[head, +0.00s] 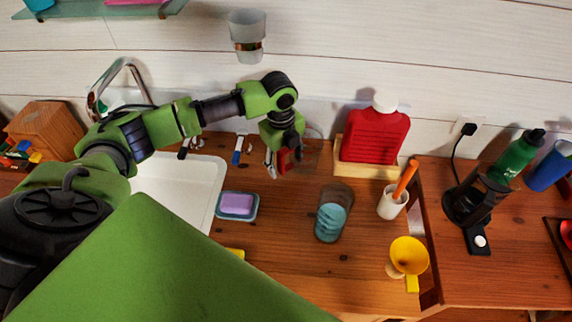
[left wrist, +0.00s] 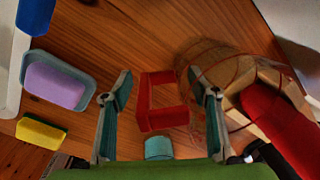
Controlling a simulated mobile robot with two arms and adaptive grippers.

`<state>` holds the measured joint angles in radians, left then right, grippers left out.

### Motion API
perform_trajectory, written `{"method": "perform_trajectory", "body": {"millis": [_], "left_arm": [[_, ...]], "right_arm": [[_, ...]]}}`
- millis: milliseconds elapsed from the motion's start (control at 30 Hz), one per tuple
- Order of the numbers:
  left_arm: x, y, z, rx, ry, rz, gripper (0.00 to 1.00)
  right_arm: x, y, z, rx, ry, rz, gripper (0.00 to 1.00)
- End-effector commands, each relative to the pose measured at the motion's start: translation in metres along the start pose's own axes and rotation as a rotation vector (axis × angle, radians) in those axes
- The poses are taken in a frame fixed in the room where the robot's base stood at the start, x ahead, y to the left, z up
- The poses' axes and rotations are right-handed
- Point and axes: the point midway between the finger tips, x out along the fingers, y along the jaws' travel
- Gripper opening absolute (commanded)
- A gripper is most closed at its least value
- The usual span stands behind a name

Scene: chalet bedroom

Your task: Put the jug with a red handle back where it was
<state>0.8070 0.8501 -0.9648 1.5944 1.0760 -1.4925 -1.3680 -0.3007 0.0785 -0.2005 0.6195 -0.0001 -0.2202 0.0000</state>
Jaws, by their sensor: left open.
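The jug is clear, with a faint see-through body (head: 312,150) and a red handle (head: 285,160). It stands on the wooden counter near the wall, left of the red bottle. In the left wrist view, the C-shaped red handle (left wrist: 145,103) lies between the two fingers and the clear body (left wrist: 215,75) is to its right. My left gripper (head: 282,158) points down at the handle. Its fingers (left wrist: 158,90) are open, one on each side of the handle, with gaps visible. My right gripper is in neither view.
A red bottle (head: 375,136) stands in a wooden holder (head: 365,170) right of the jug. A glass with teal contents (head: 333,212) stands in front. A purple sponge (head: 237,203) lies in a dish beside the white sink (head: 180,195). A white cup (head: 392,204) and yellow funnel (head: 408,255) are at right.

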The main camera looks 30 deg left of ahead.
Motion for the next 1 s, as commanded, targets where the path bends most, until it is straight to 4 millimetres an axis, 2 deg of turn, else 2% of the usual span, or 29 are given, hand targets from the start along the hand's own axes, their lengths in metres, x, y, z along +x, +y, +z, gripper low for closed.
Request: {"method": "perform_trajectory", "body": {"millis": [300,500,667,1000], "left_arm": [[-0.068,-0.002,0.0,0.001,-0.001,-0.006,0.55],[-0.096,-0.001,0.0,0.0,0.0,-0.002,0.55],[-0.105,0.0,0.0,0.0,0.001,-0.002,0.55],[-0.105,0.0,0.0,0.0,0.001,-0.001,0.55]], "right_arm": [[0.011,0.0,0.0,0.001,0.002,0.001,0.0],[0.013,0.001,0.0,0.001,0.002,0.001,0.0],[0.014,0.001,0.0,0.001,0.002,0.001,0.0],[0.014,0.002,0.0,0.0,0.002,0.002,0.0]]}}
